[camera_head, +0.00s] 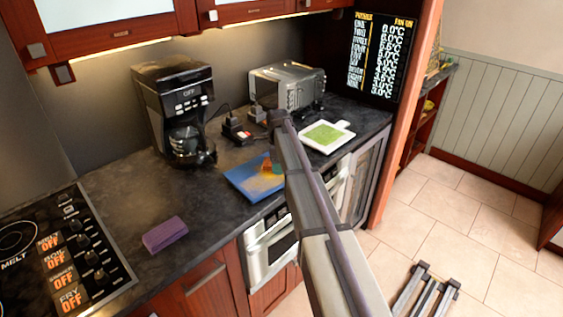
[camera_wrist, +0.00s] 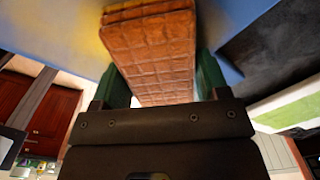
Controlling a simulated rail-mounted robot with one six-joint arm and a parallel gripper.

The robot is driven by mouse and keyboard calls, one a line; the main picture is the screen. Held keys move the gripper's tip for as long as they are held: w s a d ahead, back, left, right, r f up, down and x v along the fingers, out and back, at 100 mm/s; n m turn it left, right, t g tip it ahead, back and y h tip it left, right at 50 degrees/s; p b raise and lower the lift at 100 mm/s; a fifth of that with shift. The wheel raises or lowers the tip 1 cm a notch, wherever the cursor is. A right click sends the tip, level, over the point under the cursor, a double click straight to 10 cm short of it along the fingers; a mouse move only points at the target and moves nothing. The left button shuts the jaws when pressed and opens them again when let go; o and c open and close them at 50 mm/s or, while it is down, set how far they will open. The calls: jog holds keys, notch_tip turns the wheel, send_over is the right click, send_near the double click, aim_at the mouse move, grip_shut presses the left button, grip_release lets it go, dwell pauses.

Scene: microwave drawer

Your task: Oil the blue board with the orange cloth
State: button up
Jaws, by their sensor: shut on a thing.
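The blue board (camera_head: 240,183) lies flat on the dark counter in the head view, with a yellowish patch on its surface. It also fills the upper part of the wrist view (camera_wrist: 62,28). The orange cloth (camera_wrist: 150,50) is a folded, quilted pad between the green fingers of my gripper (camera_wrist: 165,80) in the wrist view. My gripper is shut on it. In the head view the cloth (camera_head: 267,168) shows over the board's right part, beside my gripper (camera_head: 277,166), which my arm partly hides. I cannot tell whether cloth and board touch.
A white board with a green top (camera_head: 326,135) lies to the right. A purple sponge-like block (camera_head: 165,234) lies left, near the cooktop (camera_head: 55,250). A coffee maker (camera_head: 178,110) and a toaster oven (camera_head: 288,88) stand at the back. Counter between block and blue board is clear.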

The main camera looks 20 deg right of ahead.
aim_at(237, 182)
jog(key=shift+s+a+r, duration=0.1)
jog(key=shift+s+a, duration=0.75)
jog(key=shift+a, duration=1.65)
jog(key=shift+s+a+f, duration=0.1)
jog(key=shift+s+a, duration=0.7)
jog(key=shift+a, duration=1.75)
jog(key=shift+s+a+r, duration=0.1)
jog(key=shift+s+a, duration=0.75)
jog(key=shift+a, duration=1.65)
jog(key=shift+w+a, duration=0.2)
jog(key=shift+w, duration=0.5)
jog(key=shift+w+a, duration=0.2)
jog(key=shift+w, duration=0.5)
jog(key=shift+w+d, duration=1)
jog(key=shift+d, duration=1.9)
jog(key=shift+w+d, duration=0.95)
jog(key=shift+d, duration=1.9)
jog(key=shift+w+d, duration=1)
jog(key=shift+d, duration=1.9)
jog(key=shift+w+a, duration=0.25)
jog(key=shift+w, duration=0.35)
jog(key=shift+w+a, duration=0.25)
jog(key=shift+w, duration=0.35)
jog(key=shift+w+a, duration=0.1)
jog(key=shift+a, duration=0.1)
